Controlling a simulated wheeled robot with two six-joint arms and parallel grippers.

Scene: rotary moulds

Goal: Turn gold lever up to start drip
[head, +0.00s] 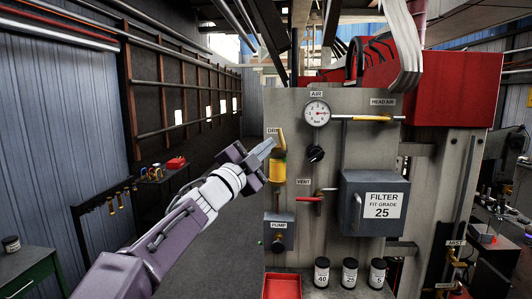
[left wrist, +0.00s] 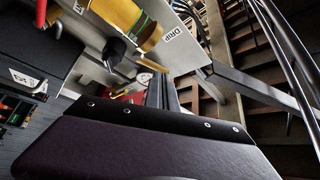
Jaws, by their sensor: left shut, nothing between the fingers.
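The gold lever (head: 282,139) is on the grey panel beside the DRIP label (head: 272,131), above a yellow cylinder (head: 278,168). In the head view it stands close to upright, its top tilted slightly left. My left gripper (head: 270,146) is shut and empty, its tip just left of the lever's lower part. I cannot tell whether they touch. In the left wrist view the gold lever (left wrist: 153,66) shows just beyond the shut fingers (left wrist: 161,92), with the yellow cylinder (left wrist: 122,14) and the DRIP label (left wrist: 173,33) nearby. My right gripper is not in view.
The panel also carries a pressure gauge (head: 317,113), a black knob (head: 316,153), a red VENT lever (head: 309,199) and a grey FILTER box (head: 376,204). A PUMP box (head: 279,232) is below. Several dark jars (head: 349,272) and a red tray (head: 282,287) sit at the bottom.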

